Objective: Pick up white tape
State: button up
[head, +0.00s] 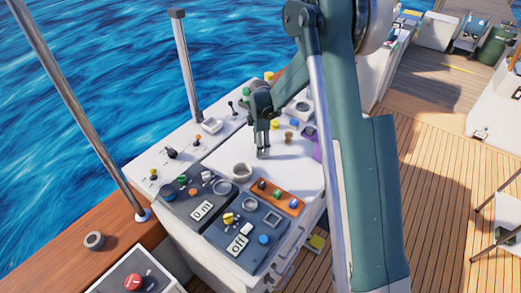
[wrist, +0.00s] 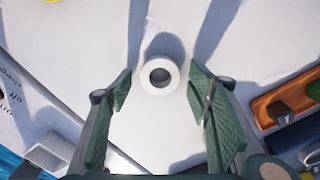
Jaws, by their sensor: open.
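The white tape (head: 242,171) is a short, thick roll with a dark round hole, lying flat on the white top of the console. In the wrist view the white tape (wrist: 160,88) shows between and beyond my two fingers. My gripper (head: 263,155) points down above the white surface, a little up and right of the roll in the head view. In the wrist view my gripper (wrist: 163,88) is open and empty, with a finger on each side of the roll. I see no contact with it. Its exact height above the roll is unclear.
Control panels (head: 243,239) with knobs and switches lie in front of the roll. An orange panel (head: 290,205) sits right of them and also shows at the right of the wrist view (wrist: 290,101). A grey ring (head: 94,240) lies on the wooden ledge. White surface around the roll is clear.

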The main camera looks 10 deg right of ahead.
jog(key=c, duration=1)
jog(key=shift+o, duration=0.2)
jog(key=shift+r, duration=0.15)
notch_tip(320, 180, up, 10)
dwell(0.7)
